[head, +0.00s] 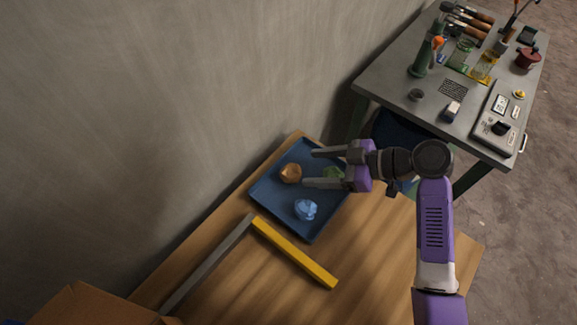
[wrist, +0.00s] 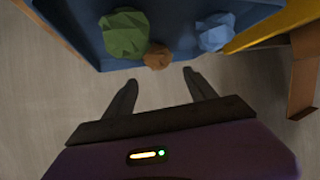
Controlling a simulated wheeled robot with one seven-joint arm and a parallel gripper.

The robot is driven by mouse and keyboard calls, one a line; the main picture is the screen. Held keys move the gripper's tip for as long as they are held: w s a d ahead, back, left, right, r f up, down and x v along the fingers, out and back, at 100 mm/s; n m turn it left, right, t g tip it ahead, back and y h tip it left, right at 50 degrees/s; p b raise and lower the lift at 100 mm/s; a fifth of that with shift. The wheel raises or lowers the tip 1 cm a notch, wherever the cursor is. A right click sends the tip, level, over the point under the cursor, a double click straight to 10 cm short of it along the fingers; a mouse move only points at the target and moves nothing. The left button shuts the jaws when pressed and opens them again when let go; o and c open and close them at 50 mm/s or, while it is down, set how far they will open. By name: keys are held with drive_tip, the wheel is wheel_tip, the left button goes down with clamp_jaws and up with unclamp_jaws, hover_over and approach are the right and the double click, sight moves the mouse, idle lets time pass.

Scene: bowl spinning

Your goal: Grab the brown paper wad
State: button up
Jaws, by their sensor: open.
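The brown paper wad (head: 290,173) lies in a blue tray (head: 267,199) on the wooden table, toward the tray's left side. It also shows in the wrist view (wrist: 157,57), near the tray's edge between a green wad (wrist: 124,34) and a blue wad (wrist: 215,33). My gripper (head: 313,168) is open and empty. In the head view its fingers reach from the right over the tray, pointing toward the brown wad and apart from it. In the wrist view the fingertips (wrist: 162,78) are spread below the brown wad in the picture. My gripper partly hides the green wad in the head view.
A yellow bar (head: 294,253) and a grey bar (head: 208,264) form a corner in front of the tray. A cardboard box (head: 95,307) stands at the lower left. A grey wall is behind the table. A cluttered grey workbench (head: 390,75) stands at the upper right.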

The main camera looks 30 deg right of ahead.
sight(293, 169)
drive_tip(key=shift+p+x, duration=0.75)
drive_tip(key=shift+x, duration=3.1)
drive_tip(key=shift+f, duration=0.1)
drive_tip(key=c, duration=1.4)
